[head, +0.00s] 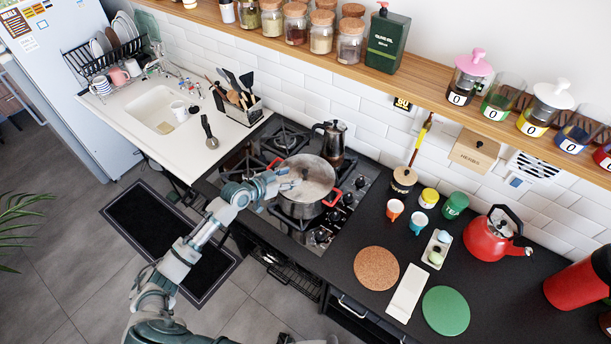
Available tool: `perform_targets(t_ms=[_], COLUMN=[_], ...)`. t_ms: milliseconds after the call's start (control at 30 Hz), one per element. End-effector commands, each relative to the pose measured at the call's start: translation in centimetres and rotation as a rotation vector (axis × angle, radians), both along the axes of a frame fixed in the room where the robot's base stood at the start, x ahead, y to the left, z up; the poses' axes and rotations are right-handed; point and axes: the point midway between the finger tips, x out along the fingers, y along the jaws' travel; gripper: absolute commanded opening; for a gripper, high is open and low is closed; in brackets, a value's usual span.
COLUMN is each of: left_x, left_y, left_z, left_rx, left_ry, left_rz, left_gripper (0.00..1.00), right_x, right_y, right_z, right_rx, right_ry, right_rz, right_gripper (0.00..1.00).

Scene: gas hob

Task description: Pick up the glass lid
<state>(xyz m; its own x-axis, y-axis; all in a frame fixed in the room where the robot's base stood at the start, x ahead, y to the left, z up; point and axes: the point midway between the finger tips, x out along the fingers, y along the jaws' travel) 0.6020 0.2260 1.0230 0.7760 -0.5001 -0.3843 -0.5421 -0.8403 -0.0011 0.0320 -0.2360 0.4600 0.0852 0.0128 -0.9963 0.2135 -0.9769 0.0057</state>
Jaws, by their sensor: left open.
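A pot with red handles stands on the gas hob (240,164) in the head view, with the round, pale glass lid (312,170) on top of it. My left gripper (290,181) is at the left part of the lid, close to its middle. It is open. I cannot tell whether its fingers touch the lid or its knob, as the gripper covers that part.
A moka pot (333,140) stands just behind the pot. Small cups, a red kettle (490,240), a cork mat (376,268) and a green mat (446,311) are on the dark counter to the right. A shelf with jars (430,88) runs above.

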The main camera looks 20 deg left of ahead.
Motion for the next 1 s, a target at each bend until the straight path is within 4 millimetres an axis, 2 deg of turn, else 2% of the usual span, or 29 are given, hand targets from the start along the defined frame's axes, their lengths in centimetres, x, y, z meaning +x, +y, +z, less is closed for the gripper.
perform_targets(t_ms=[100,300,600,867,967,1000], left_x=[1.4,2.4,5.7,6.0,6.0,6.0], left_y=[-0.7,-1.4,-3.9,-4.1,-4.0,-4.0], left_z=[-0.6,-1.2,-2.6,-2.8,-2.8,-2.8], left_rx=[-0.004,-0.003,-0.002,0.0,-0.001,-0.001], left_ry=[0.0,0.002,0.003,0.001,0.001,0.001], left_rz=[0.002,0.0,0.0,-0.001,-0.001,-0.001], left_gripper=[0.53,0.53,0.53,0.53,0.33,0.23], right_x=[0.0,0.1,0.1,0.1,0.1,0.1], right_y=[-0.6,-1.3,-1.0,-0.2,-0.3,-0.3], right_z=[0.2,0.5,1.3,1.2,1.2,1.2], right_rx=[-0.007,-0.015,-0.012,-0.002,-0.004,-0.004], right_ry=[-0.001,-0.001,-0.002,-0.002,-0.002,-0.002], right_rz=[0.001,0.001,-0.001,-0.003,-0.002,-0.002], right_gripper=[0.54,0.54,0.54,0.54,0.54,0.54])
